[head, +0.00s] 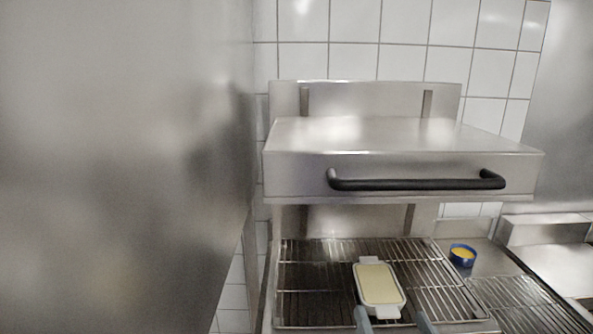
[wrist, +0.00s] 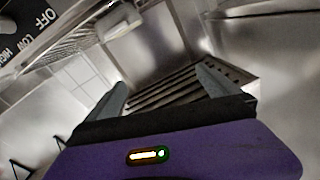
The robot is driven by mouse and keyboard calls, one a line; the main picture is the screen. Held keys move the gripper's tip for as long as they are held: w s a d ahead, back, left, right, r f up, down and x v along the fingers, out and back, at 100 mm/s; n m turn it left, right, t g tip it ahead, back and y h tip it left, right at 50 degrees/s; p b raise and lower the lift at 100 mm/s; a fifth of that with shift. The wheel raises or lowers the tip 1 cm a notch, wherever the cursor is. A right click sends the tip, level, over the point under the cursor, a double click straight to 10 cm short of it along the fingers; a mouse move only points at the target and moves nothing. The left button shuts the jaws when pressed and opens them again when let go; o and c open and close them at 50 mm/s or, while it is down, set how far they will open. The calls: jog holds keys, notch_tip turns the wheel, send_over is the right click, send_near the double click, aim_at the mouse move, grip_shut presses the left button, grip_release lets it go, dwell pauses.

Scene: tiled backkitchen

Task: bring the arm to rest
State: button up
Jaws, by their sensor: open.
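My gripper (head: 393,318) shows at the bottom edge of the head view, only its two grey fingertips in sight. The fingers are apart with nothing between them. In the wrist view my gripper (wrist: 163,88) is also open and empty, above a dark slatted surface. A white dish (head: 380,287) with a pale yellow filling sits on the wire rack of the grill, just beyond the fingertips in the head view. I cannot tell from the views whether a finger touches it. The rest of my arm is out of the head view.
The salamander grill's hood (head: 400,160) with a black handle (head: 415,183) hangs over the wire rack (head: 320,290). A small blue bowl (head: 462,255) with yellow contents stands right of it. A large steel panel (head: 120,170) fills the left side.

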jog(key=s+d+f+g, duration=0.1)
jog(key=s+f, duration=0.2)
jog(key=s, duration=0.9)
jog(key=s+d+f+n+g, duration=0.1)
jog(key=s+f, duration=0.3)
jog(key=s, duration=0.8)
jog(key=s+d+f+n+g+h, duration=0.1)
jog(key=s+f, duration=0.3)
jog(key=s, duration=0.9)
jog(key=shift+d+g+b, duration=0.15)
jog(key=shift+g+b, duration=0.15)
jog(key=shift+b, duration=0.1)
